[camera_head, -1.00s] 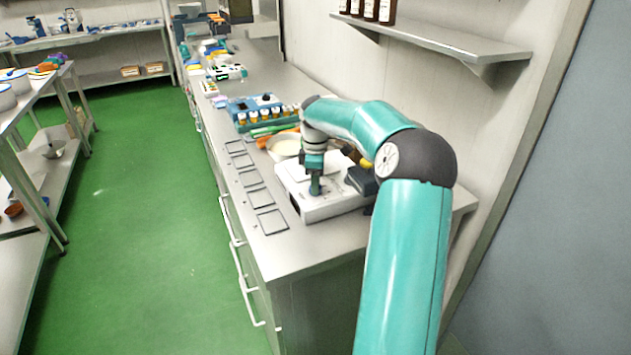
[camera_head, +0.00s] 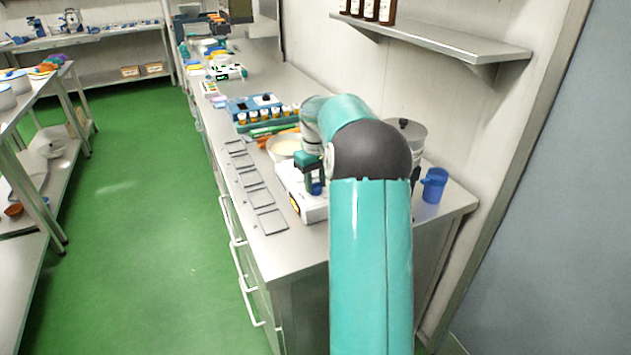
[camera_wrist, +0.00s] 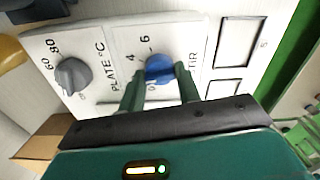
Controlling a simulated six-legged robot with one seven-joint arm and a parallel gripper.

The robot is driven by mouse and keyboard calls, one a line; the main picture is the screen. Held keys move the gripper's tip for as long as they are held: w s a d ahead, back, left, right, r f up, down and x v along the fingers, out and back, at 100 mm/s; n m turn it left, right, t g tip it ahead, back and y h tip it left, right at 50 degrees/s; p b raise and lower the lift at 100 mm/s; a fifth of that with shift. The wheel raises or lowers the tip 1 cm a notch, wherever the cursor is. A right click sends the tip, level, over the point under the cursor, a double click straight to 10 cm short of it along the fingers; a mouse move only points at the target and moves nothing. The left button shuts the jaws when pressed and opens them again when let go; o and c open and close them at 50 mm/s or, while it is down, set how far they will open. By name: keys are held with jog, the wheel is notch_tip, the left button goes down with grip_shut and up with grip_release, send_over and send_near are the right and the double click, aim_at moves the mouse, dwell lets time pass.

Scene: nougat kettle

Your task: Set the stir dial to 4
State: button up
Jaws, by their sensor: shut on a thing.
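The stir dial is a blue knob (camera_wrist: 159,68) on the white front panel (camera_wrist: 118,45), with a "4" and a "6" printed near it and a partly hidden label beside it. My gripper (camera_wrist: 160,88) has one green finger on each side of the blue knob and is shut on it. I cannot read the knob's exact setting. To the left in the wrist view is a grey "PLATE °C" knob (camera_wrist: 72,75) with 60 and 80 marks. In the head view my gripper (camera_head: 312,183) is at the front of the white hotplate unit (camera_head: 311,208), mostly hidden by my arm.
Empty square frames (camera_head: 269,221) lie along the counter's front edge. A white bowl (camera_head: 284,147) and a blue rack of small jars (camera_head: 262,109) stand behind the unit. A steel pot (camera_head: 411,135) and a blue jug (camera_head: 434,185) stand to the right. A wall shelf (camera_head: 440,38) is above.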

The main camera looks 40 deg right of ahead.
aim_at(315, 183)
jog(key=m, duration=0.6)
dwell(0.5)
jog(key=o, duration=1)
jog(key=shift+r, duration=0.1)
notch_tip(315, 183, up, 14)
jog(key=shift+f, duration=0.2)
